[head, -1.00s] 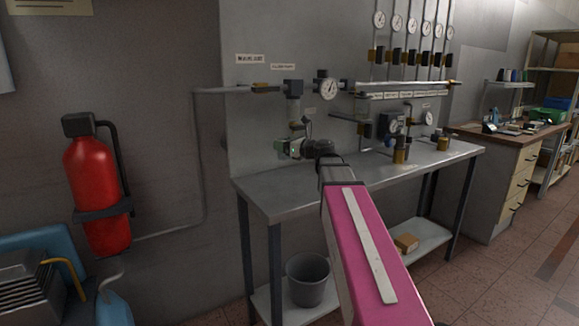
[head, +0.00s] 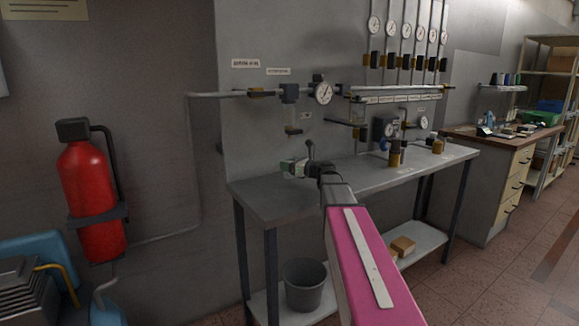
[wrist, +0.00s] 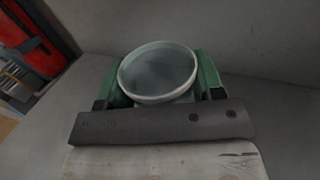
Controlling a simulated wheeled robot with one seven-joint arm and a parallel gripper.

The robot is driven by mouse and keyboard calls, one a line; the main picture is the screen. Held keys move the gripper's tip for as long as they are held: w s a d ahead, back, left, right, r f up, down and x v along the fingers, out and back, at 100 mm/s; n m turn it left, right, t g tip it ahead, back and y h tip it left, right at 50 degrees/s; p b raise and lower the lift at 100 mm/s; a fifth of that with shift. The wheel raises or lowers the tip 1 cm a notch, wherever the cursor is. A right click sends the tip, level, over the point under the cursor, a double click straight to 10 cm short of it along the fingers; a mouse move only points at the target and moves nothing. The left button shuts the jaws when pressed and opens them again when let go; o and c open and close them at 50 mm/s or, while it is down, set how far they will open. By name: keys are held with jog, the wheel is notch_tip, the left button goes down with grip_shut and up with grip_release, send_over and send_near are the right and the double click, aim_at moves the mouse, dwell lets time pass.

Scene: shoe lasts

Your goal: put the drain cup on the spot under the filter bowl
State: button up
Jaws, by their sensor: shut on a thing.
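My gripper (head: 292,168) is shut on the drain cup, low over the left part of the bench top. In the wrist view the cup (wrist: 158,74) is a round, pale, see-through vessel with a light rim. It looks upright and empty, with a green finger on each side. In the head view it is small and hard to make out between the fingers. The filter bowl (head: 292,118) hangs on the wall pipe, above the gripper in the picture. I cannot tell whether the cup touches the bench, and I cannot make out the spot.
The grey bench (head: 262,203) has clear room at its left front. Brass-coloured fittings (head: 394,153) stand further right on it. A pressure gauge (head: 323,93) sits on the pipe beside the filter. A bucket (head: 304,285) stands below, and a red extinguisher (head: 88,195) is at left.

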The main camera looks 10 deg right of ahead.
jog(key=shift+f, duration=0.35)
jog(key=o, duration=0.9)
jog(key=shift+r, duration=0.1)
jog(key=shift+s+d, duration=0.15)
jog(key=shift+s, duration=0.05)
jog(key=v, duration=1.1)
jog(key=shift+s+d+r, duration=0.1)
jog(key=shift+s+d, duration=0.05)
jog(key=shift+d, duration=0.05)
